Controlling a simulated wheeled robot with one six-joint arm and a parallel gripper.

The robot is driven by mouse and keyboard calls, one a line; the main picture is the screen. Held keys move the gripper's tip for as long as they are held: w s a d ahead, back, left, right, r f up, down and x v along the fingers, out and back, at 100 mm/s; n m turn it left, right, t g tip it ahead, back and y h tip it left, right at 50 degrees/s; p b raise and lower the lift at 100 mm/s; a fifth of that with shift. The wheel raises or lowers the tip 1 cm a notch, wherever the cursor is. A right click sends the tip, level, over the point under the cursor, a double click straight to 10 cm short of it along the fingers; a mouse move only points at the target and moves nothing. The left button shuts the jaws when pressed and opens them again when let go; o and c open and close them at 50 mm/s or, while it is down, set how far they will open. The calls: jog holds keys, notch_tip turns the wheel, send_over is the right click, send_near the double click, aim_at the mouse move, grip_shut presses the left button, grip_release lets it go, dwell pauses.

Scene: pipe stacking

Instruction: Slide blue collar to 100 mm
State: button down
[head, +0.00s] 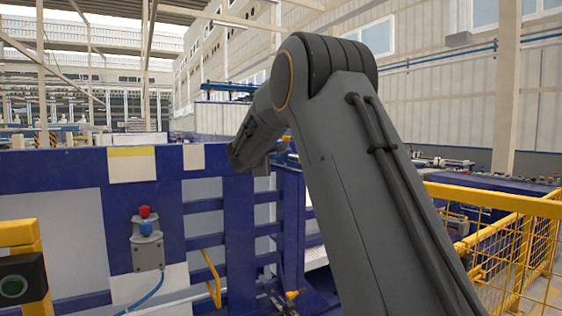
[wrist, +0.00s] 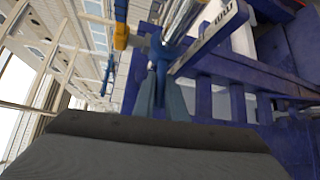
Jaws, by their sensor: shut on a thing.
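My gripper (wrist: 162,66) shows in the wrist view, its grey-blue fingers pointing up the picture and close together. It is shut on the blue collar (wrist: 162,49), of which only a small part shows at the fingertips. A shiny metal pipe (wrist: 181,18) runs up and to the right from there. A pale strip with dark marks (wrist: 212,36), like a scale, slants beside the pipe; I cannot read its figures. In the head view my arm hides the gripper, the collar and the pipe.
A blue frame with bars (wrist: 235,75) stands right of the fingers in the wrist view. A yellow part (wrist: 121,36) is up and to the left. In the head view, a blue steel structure (head: 80,200) fills the left and a yellow mesh fence (head: 508,245) the right.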

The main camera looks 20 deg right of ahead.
jog(key=c, duration=1.8)
grip_release()
jog(key=shift+s, duration=0.1)
jog(key=b+v, duration=0.2)
jog(key=v, duration=0.5)
jog(key=shift+s+a, duration=0.2)
jog(key=shift+s, duration=0.1)
jog(key=shift+r, duration=0.1)
